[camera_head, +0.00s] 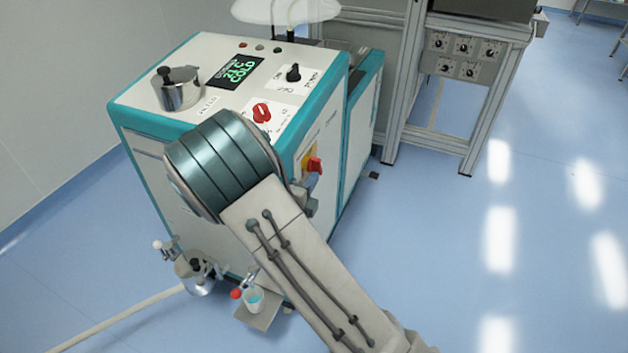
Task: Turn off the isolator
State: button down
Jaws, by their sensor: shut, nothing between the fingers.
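The isolator is a red rotary handle (315,165) on a yellow plate (308,158). It sits on the right-hand side face of the white and teal machine (140,87), just below the top edge. The handle's exact angle is too small to tell. My arm crosses the front of the machine, its large round joint close to the left of the isolator. My gripper cannot be made out; it is hidden behind my arm. Small grey parts show just below the isolator, and I cannot tell what they belong to.
The machine's top carries a red knob (262,112), a black knob (293,73), a green-lettered display (236,72) and a metal pot (178,92). A small cup (254,298) stands low in front. A framed bench (400,110) is behind right. Floor at right is clear.

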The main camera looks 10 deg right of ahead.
jog(key=f+p+v, duration=0.2)
jog(key=f+v, duration=0.1)
jog(key=v, duration=1)
jog(key=shift+s+a, duration=0.2)
jog(key=s+d+r+m+g+h, duration=0.1)
jog(key=s+d+r+m+g, duration=0.2)
jog(key=s+d+m+g, duration=0.65)
jog(key=d+r+m+g+h, duration=0.1)
jog(key=d+r+m+g, duration=0.5)
jog(key=m, duration=0.9)
jog(key=s+r+m+t+y, duration=0.1)
jog(key=m+y, duration=0.4)
jog(key=m, duration=0.6)
jog(key=s+a+r+m+t+y, duration=0.1)
jog(key=s+r+m+y, duration=0.3)
jog(key=m, duration=0.8)
jog(key=shift+s+a+r+y, duration=0.25)
jog(key=shift+s+y, duration=0.55)
jog(key=shift+y, duration=0.3)
